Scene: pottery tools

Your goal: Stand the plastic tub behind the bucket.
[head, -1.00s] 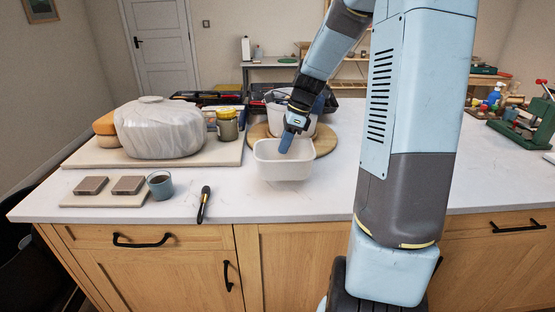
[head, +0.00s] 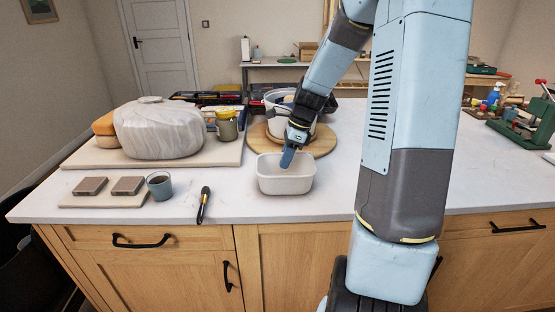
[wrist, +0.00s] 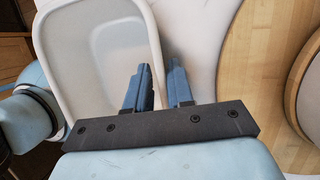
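The plastic tub (head: 286,185) is a white, open, rounded rectangular box, upright at the near side of the counter, in front of the bucket. My gripper (head: 287,158) reaches down at its far wall. In the wrist view, my gripper (wrist: 160,85) has one finger inside the tub (wrist: 95,25) and one outside, closed about its wall. Whether the tub's base touches the counter I cannot tell. The bucket (head: 275,125) is pale, stands on a round wooden board (head: 322,142), and is partly hidden by my gripper.
A wrapped clay form (head: 160,130), jars (head: 227,125), a cup (head: 160,186) and a black-handled tool (head: 204,203) lie to the left. Dark trays stand behind the bucket.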

